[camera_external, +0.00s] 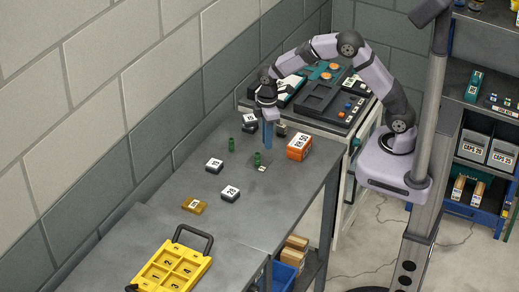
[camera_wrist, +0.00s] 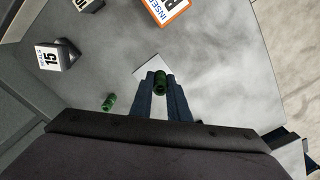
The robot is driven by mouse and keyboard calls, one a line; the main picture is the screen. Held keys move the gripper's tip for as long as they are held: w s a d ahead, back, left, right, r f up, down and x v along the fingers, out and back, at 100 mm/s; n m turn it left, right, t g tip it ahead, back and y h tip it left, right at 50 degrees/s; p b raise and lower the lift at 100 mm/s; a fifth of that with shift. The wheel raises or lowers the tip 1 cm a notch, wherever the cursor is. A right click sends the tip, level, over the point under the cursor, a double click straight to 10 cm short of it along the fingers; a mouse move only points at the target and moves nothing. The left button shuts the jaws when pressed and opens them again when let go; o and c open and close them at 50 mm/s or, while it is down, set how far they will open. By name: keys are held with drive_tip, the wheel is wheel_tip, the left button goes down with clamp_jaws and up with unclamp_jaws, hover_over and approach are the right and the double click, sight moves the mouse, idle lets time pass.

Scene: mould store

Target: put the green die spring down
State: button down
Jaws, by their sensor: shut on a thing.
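A green die spring (camera_wrist: 161,83) is between the tips of my gripper (camera_wrist: 161,90) in the wrist view. It also shows in the external view (camera_external: 257,158), at the lower end of my downward-pointing gripper (camera_external: 266,148), close over the bench. I cannot tell whether its lower end touches the bench. A small pale square (camera_wrist: 152,69) lies on the bench close by the held spring; it also shows in the external view (camera_external: 263,168). A second green spring (camera_external: 231,145) stands apart to the left; the wrist view shows it too (camera_wrist: 109,102).
An orange-and-white labelled box (camera_external: 299,147) stands right of my gripper. Black blocks with white labels (camera_external: 214,165) (camera_external: 230,193) and a yellow block (camera_external: 194,205) sit nearer the front. A yellow carrier (camera_external: 174,268) is at the front left. The bench middle has free room.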

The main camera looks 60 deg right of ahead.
sight(267, 162)
drive_tip(key=shift+f+p, duration=0.8)
drive_tip(key=shift+f, duration=2.45)
drive_tip(key=shift+f, duration=0.15)
drive_tip(key=c, duration=1.7)
unclamp_jaws()
wheel_tip(267, 162, up, 12)
drive_tip(key=b, duration=0.3)
drive_tip(key=shift+r, duration=0.2)
drive_tip(key=s+d+f+m, duration=0.1)
drive_tip(key=s+d+m, duration=0.1)
drive_tip(key=s, duration=0.5)
drive_tip(key=s+d+f+m, duration=0.2)
drive_tip(key=s+d+m, duration=0.1)
drive_tip(key=s, duration=0.4)
drive_tip(key=s+d+f+m, duration=0.2)
drive_tip(key=s+d+m, duration=0.1)
drive_tip(key=s, duration=0.4)
drive_tip(key=shift+s+d+m, duration=0.25)
drive_tip(key=shift+m, duration=0.25)
